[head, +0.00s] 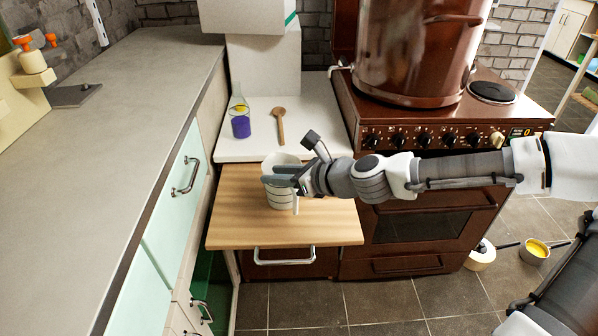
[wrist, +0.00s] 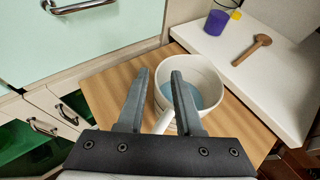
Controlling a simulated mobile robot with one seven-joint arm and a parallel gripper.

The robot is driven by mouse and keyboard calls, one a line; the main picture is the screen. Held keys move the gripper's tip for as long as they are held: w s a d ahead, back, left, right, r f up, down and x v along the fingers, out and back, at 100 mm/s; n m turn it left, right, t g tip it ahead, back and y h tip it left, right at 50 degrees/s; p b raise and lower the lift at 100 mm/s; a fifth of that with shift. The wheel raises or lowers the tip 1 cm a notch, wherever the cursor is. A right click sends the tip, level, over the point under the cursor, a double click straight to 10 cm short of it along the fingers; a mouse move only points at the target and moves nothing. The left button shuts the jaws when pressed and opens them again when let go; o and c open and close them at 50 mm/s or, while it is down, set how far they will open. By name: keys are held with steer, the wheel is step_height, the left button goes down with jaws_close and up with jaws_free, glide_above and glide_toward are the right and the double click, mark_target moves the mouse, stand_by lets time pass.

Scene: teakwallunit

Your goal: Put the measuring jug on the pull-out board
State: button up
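The measuring jug (head: 282,188) is white with dark bands and stands upright on the wooden pull-out board (head: 235,225), near its back edge. In the wrist view the jug (wrist: 215,75) is open at the top with a blue-grey inside, and its white handle (wrist: 163,122) points toward me. My gripper (head: 277,174) is at the jug's near side. In the wrist view my gripper (wrist: 160,72) has its two fingers apart, with the handle between them and gaps on both sides. The fingers hide part of the jug's rim and wall.
A white counter behind the board holds a flask with purple contents (head: 240,122) and a wooden spoon (head: 279,125). A brown stove (head: 440,125) with a large pot (head: 410,50) stands at right. The front of the board is clear. Drawers with handles (head: 187,177) line the left.

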steer(key=p+v, duration=0.5)
steer(key=v, duration=0.5)
steer(key=shift+s+d+r, duration=0.2)
steer(key=shift+s+d, duration=0.05)
